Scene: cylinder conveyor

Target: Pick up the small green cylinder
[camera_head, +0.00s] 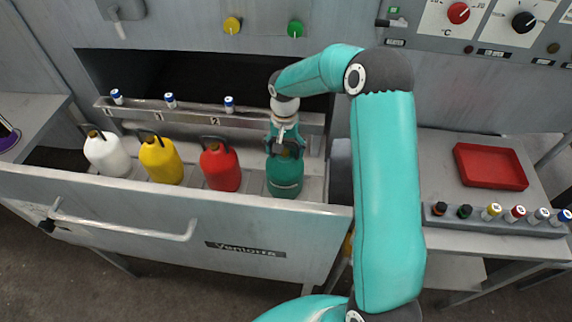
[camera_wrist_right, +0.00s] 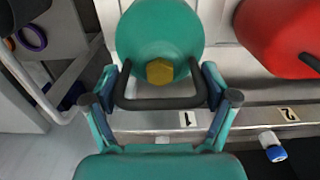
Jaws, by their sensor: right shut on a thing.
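A green jug (camera_head: 285,179) with a dark handle and a yellow cap is at the right end of the open drawer. My right gripper (camera_head: 285,146) comes down on its top from above and is shut on its handle. In the right wrist view the green jug (camera_wrist_right: 160,30) shows from above. Its dark handle (camera_wrist_right: 160,103) lies between the two fingers of the gripper (camera_wrist_right: 160,88). I cannot tell whether the jug touches the drawer floor. A small vial with a dark green cap (camera_head: 464,212) stands in the grey rack on the right. My left gripper is not in view.
White (camera_head: 107,154), yellow (camera_head: 161,160) and red (camera_head: 220,167) jugs stand left of the green one in the drawer (camera_head: 120,205). A rail (camera_head: 190,116) with small blue-capped vials runs behind them. A red tray (camera_head: 490,166) lies on the right table.

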